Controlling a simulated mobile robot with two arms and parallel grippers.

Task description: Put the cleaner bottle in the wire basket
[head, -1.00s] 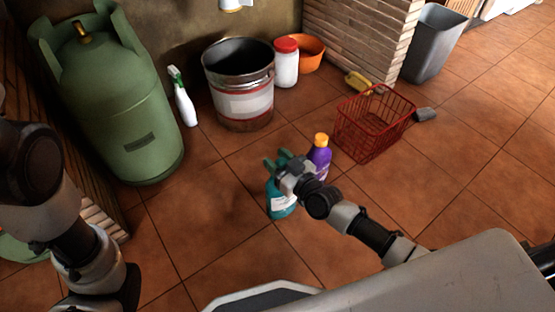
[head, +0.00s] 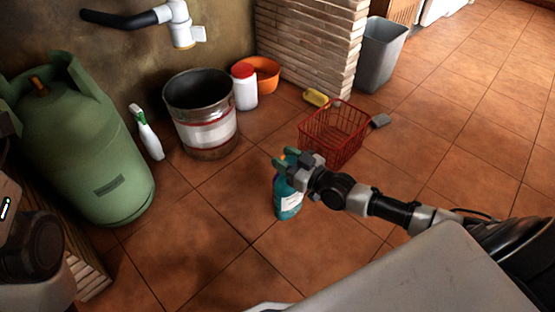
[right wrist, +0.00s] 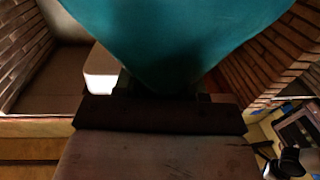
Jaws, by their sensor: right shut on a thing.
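The teal cleaner bottle (head: 288,200) is upright in the middle of the head view, with a pale label on its front. My right gripper (head: 286,161) is shut on its upper part and hides some of its top. In the right wrist view the teal bottle (right wrist: 175,40) fills the upper middle, close to the jaws. I cannot tell whether its base touches the floor. The red wire basket (head: 322,150) stands on the floor behind and to the right of the gripper, apart from the bottle. My left gripper is out of view.
A green gas cylinder (head: 95,150), a white spray bottle (head: 150,140), a metal bucket (head: 205,133), a red-lidded white jar (head: 245,92) and an orange bowl (head: 268,75) line the wall. A grey bin (head: 382,58) stands beyond the basket. The front floor is clear.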

